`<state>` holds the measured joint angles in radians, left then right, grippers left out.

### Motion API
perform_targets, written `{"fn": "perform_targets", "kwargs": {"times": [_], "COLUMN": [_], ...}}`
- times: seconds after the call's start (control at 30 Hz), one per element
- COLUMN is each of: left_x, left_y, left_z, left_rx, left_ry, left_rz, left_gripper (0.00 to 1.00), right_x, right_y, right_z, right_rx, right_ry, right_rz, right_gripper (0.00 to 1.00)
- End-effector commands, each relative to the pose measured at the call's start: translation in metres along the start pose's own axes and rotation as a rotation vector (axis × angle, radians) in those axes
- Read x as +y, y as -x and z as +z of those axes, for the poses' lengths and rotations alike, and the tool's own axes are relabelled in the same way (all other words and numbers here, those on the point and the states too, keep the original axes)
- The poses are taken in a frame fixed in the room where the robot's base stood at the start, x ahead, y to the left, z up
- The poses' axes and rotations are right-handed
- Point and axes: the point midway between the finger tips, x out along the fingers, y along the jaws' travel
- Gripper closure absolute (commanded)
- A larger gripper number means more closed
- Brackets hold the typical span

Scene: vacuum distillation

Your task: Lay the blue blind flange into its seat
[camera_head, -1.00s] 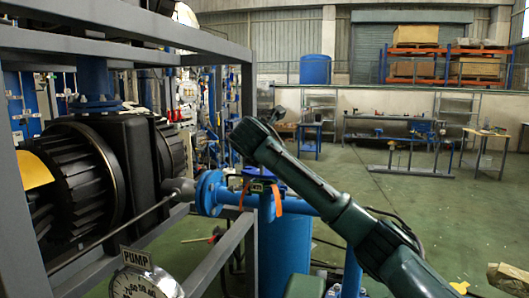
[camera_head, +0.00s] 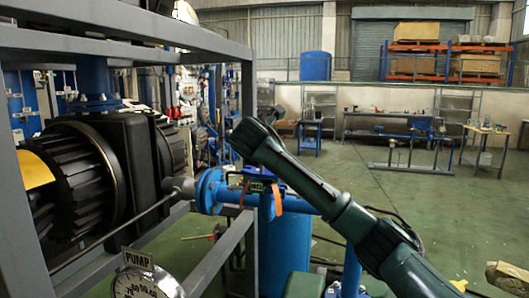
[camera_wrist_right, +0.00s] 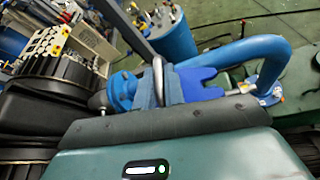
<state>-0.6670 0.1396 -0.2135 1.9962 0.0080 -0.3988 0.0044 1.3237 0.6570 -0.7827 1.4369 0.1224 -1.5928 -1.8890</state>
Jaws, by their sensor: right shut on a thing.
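In the right wrist view my right gripper (camera_wrist_right: 158,88) is shut on a blue piece (camera_wrist_right: 198,84), which I take to be the blind flange. A metal loop stands between the fingers. The piece is close to the round blue pipe flange (camera_wrist_right: 122,90); whether they touch I cannot tell. The head view shows that pipe flange (camera_head: 209,191) on the blue pipe beside the pump. My right arm reaches over from the lower right, and its gripper is not clearly visible there. The seat cannot be made out with certainty. My left gripper is not in view.
A grey steel frame (camera_head: 215,42) surrounds the black ribbed pump (camera_head: 80,180) at left. A pressure gauge (camera_head: 140,284) stands low in front. A blue vertical tank (camera_head: 285,250) stands below the pipe. An orange tag (camera_head: 277,198) hangs near it. Open green floor lies at right.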

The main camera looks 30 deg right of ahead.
Motion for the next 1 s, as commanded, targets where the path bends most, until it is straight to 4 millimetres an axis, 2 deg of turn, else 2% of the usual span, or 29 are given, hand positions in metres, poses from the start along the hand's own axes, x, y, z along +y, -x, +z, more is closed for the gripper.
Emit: {"fn": "perform_targets", "kwargs": {"times": [0.47, 1.0], "left_x": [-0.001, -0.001], "left_y": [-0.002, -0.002], "left_z": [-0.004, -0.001], "left_rx": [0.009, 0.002], "left_ry": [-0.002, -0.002], "left_rz": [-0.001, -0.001], "left_gripper": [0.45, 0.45], "right_x": [0.001, -0.003], "right_y": [0.001, -0.004], "right_z": [0.002, -0.008], "right_rx": [-0.004, -0.003], "right_ry": [0.004, 0.004], "right_rz": [-0.001, -0.001], "right_gripper": [1.0, 1.0]}}
